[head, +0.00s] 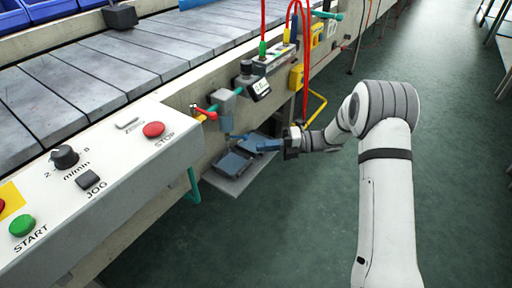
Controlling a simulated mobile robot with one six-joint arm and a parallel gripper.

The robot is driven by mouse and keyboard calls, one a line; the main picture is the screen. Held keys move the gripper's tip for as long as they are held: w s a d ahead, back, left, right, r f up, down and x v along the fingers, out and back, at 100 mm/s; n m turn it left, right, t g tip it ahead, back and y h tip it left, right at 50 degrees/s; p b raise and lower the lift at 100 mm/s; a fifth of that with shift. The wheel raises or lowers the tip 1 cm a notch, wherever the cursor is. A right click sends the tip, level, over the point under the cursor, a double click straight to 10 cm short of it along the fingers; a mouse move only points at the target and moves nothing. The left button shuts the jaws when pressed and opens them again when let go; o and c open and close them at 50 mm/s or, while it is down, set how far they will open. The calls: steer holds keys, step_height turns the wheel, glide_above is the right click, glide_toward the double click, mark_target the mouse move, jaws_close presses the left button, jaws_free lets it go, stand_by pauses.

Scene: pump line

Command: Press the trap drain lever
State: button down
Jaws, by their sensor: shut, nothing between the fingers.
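The trap (228,105) is a small grey unit with a bowl, mounted on the side of the conveyor frame beside a red-handled valve. A thin part hangs below its bowl, where the drain lever would be, but the lever is too small to make out clearly.
A blue-grey tray (232,162) lies on a pale plate below the trap. The control panel (115,160) fills the left foreground. The green floor (270,240) is open.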

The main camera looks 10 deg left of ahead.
steer(key=w+d+p, duration=0.1)
steer(key=w+d, duration=0.2)
steer(key=w, duration=0.3)
steer(key=shift+r+p, duration=0.3)
steer(key=shift+p, duration=0.05)
steer(key=shift+s, duration=0.1)
